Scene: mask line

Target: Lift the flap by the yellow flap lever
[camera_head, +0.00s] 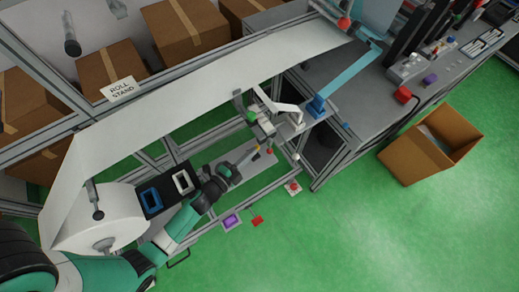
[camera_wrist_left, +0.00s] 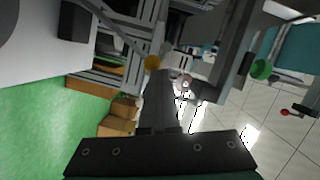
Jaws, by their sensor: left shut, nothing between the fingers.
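The yellow flap lever shows in the left wrist view as a yellow ball knob (camera_wrist_left: 152,62) on a thin grey rod, just beyond and slightly left of my fingertips. In the head view a small yellow-orange tip (camera_head: 259,148) shows near the white bracketed mechanism. My left gripper (camera_head: 234,170) reaches in from the lower left, close to that tip. In the left wrist view its grey fingers (camera_wrist_left: 165,84) are together with nothing between them. I cannot tell whether they touch the knob. The flap itself is not clearly distinguishable. My right gripper is not in view.
A white web (camera_head: 220,75) runs from the roll (camera_head: 105,220) to the grey bench. A green knob (camera_wrist_left: 262,69) sits right of the fingers. A blue frame (camera_head: 150,198) and a white frame (camera_head: 183,181) lie beside my arm. Green floor is open at lower right.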

